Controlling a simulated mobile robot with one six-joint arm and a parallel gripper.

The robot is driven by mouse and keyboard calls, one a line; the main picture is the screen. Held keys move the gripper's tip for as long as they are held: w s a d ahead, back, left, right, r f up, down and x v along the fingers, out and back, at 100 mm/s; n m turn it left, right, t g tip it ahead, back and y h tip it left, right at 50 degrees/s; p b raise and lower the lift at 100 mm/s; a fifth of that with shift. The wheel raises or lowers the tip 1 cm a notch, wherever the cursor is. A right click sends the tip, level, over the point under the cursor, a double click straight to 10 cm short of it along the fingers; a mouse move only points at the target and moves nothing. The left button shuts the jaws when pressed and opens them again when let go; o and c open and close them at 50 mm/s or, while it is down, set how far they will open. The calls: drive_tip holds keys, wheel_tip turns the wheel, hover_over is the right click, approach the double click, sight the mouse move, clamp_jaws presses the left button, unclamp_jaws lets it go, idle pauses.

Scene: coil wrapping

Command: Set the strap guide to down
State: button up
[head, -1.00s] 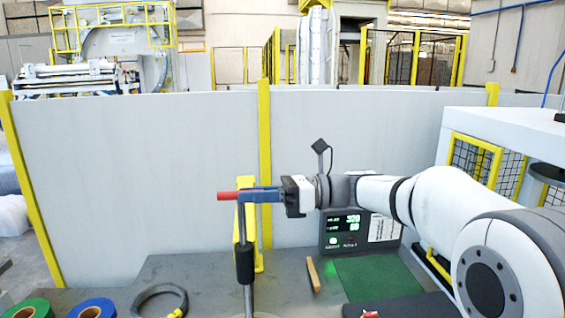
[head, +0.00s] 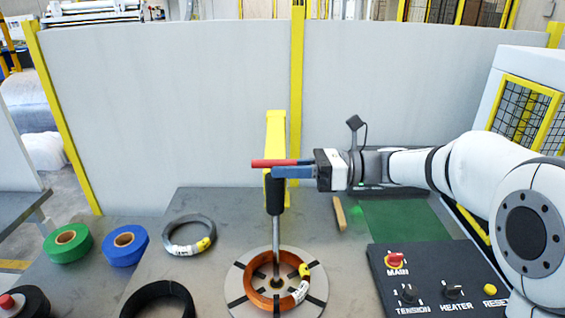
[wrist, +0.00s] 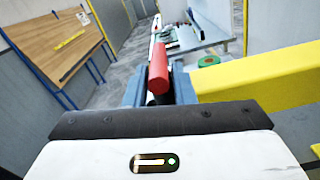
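The strap guide shows as a red handle (head: 275,162) at the top of a black sleeve (head: 275,196) on an upright rod, in front of a yellow post. The handle sits low, right above the sleeve. My gripper (head: 292,171) reaches it from the right, with blue fingers level along the handle. In the wrist view the red handle (wrist: 158,72) lies between the two blue fingers (wrist: 158,92), which look shut on it. The contact faces are hidden. Below, the rod ends inside a copper-coloured coil (head: 257,297) on a round, slotted plate (head: 240,280).
A control box (head: 430,275) with knobs and buttons stands at the right front. Green (head: 68,243) and blue (head: 124,246) rolls and a grey coil (head: 189,235) lie at the left. A grey wall (head: 160,110) closes the back. A wooden stick (head: 339,212) lies near the green mat (head: 405,222).

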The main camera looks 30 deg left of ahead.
drive_tip(key=o, duration=0.3)
drive_tip(key=shift+r, duration=0.2)
drive_tip(key=v, duration=0.8)
drive_tip(key=shift+s+b, duration=0.1)
drive_tip(key=shift+b, duration=0.25)
